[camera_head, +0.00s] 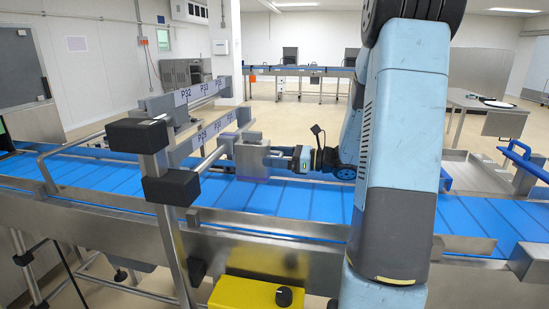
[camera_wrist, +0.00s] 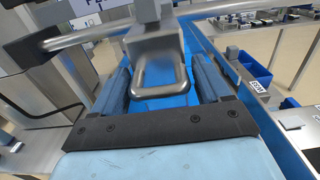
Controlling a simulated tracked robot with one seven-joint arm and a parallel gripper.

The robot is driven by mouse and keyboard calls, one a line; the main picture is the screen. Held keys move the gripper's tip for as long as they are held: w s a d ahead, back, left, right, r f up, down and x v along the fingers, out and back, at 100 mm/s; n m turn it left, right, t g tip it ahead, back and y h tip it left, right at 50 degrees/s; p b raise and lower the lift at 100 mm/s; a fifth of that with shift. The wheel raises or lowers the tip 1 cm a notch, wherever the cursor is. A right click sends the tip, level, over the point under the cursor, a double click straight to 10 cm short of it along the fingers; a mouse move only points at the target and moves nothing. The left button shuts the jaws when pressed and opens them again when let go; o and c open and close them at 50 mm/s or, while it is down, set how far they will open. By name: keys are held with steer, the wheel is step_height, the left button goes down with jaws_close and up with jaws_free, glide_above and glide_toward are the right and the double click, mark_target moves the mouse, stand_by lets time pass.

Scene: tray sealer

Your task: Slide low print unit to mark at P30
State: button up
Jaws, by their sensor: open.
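The low print unit (camera_head: 252,156) is a grey block on the lower rail, above the blue belt. It sits at the far end of the lower label strip (camera_head: 214,129), which carries P29 at its near end; the other small labels, P30 among them, are hard to read. In the wrist view the unit (camera_wrist: 153,45) has a metal loop handle (camera_wrist: 160,93) facing me. My gripper (camera_head: 274,158) is at the unit's right side. In the wrist view my gripper (camera_wrist: 161,72) is open, its two fingers either side of the handle with gaps visible.
A second, higher unit (camera_head: 165,108) sits on the upper rail, beside the upper label strip (camera_head: 200,90) with P32 and P33. Black end blocks (camera_head: 137,135) cap the rails at the near end. The blue belt (camera_head: 110,180) looks empty. A yellow box (camera_head: 250,293) stands in front.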

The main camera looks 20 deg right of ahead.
steer(key=v, duration=1.3)
steer(key=shift+s, duration=0.2)
steer(key=shift+d, duration=0.1)
steer(key=s+a+r+n+g+h, duration=0.1)
steer(key=s+a+n+g+h, duration=0.1)
steer(key=s+a+n+g, duration=0.45)
steer(key=s+a+r+n+g+h, duration=0.1)
steer(key=a+n+g+h, duration=0.2)
steer(key=a, duration=0.6)
steer(key=s+a+r+n+t+h, duration=0.1)
steer(key=s+r+n+t+h, duration=0.1)
steer(key=s+n+h, duration=0.3)
steer(key=s+r+n+t+h, duration=0.2)
steer(key=s+n+h, duration=0.3)
steer(key=n, duration=0.5)
steer(key=shift+s+a+r+t, duration=0.35)
steer(key=shift+s+t, duration=0.2)
steer(key=shift+s, duration=0.2)
steer(key=shift+a, duration=0.1)
